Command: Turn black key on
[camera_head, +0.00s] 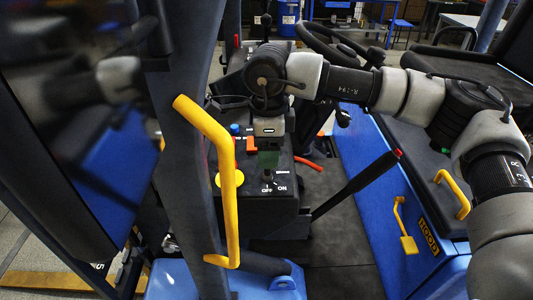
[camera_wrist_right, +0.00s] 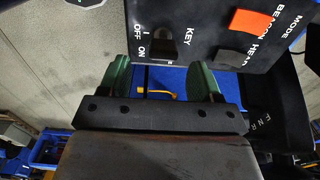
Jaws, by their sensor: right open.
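The black key (camera_head: 267,175) stands in the top of a black control console (camera_head: 270,215), beside white OFF and ON labels. In the right wrist view the dark key (camera_wrist_right: 162,42) shows beside the KEY, OFF and ON lettering, beyond the fingertips. My right gripper (camera_head: 268,158) hangs just above and behind the key in the head view. In the wrist view its two green fingers (camera_wrist_right: 160,68) are apart with nothing between them. The key's exact angle is hard to tell. My left gripper is not seen.
A yellow handle (camera_head: 226,180) on a dark post stands left of the console. A black lever with a red tip (camera_head: 365,185) rises at its right. An orange switch (camera_wrist_right: 252,20) sits near the key. A steering wheel (camera_head: 335,42) is behind.

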